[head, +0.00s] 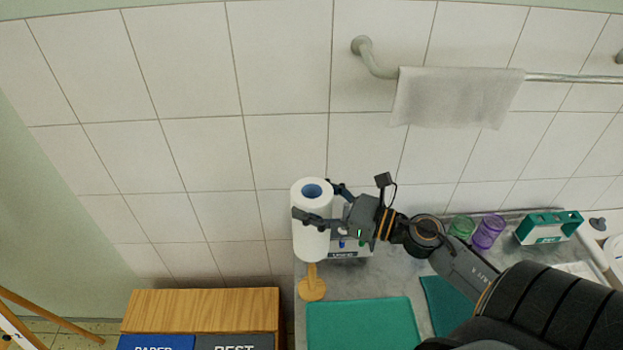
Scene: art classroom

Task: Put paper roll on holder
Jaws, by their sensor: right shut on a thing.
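The paper roll (312,245) is white with a blue core and stands upright. My right gripper (312,212) reaches in from the right and is shut on the roll near its upper part. A wooden holder (311,291) with a round base stands on the counter directly below the roll. A short length of its post shows between the base and the roll's lower end. The roll hides the rest of the post, so I cannot tell whether the post is inside the core. My left gripper is not in view.
The grey counter (375,283) carries green mats (361,323), a green cup (461,227), a purple cup (488,232) and a green box (549,228). A wooden cabinet (205,306) with bins stands at left. A towel (457,97) hangs on a wall rail.

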